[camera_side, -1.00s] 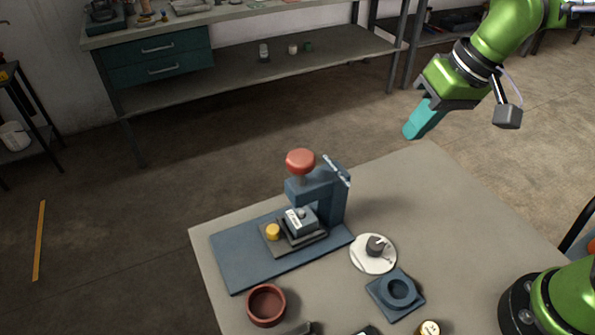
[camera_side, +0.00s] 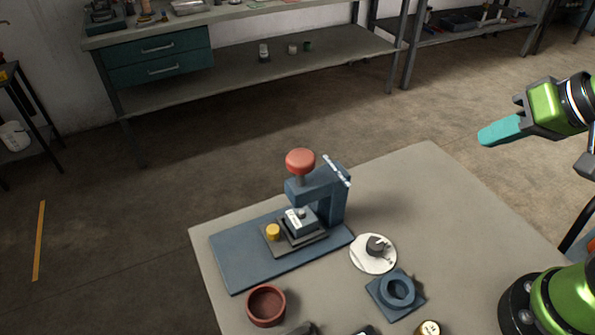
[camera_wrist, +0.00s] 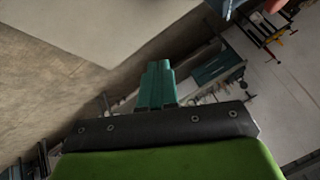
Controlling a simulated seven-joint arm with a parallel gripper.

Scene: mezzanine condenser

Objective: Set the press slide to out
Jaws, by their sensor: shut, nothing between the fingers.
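The press (camera_side: 337,201) is a blue C-shaped frame with a red knob (camera_side: 300,161) on top, standing on a blue base plate (camera_side: 236,262). Under its head sits the slide, a dark plate (camera_side: 272,246) with a yellow knob (camera_side: 273,232) at its left end. A blue-grey block with a white label (camera_side: 300,220) is on the slide beneath the press head. My gripper (camera_side: 482,138), with teal fingers, is shut and empty in the air to the upper right, well away from the press. In the wrist view its fingers (camera_wrist: 157,72) are together.
The table's back right is clear. A workbench (camera_side: 250,75) stands behind.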

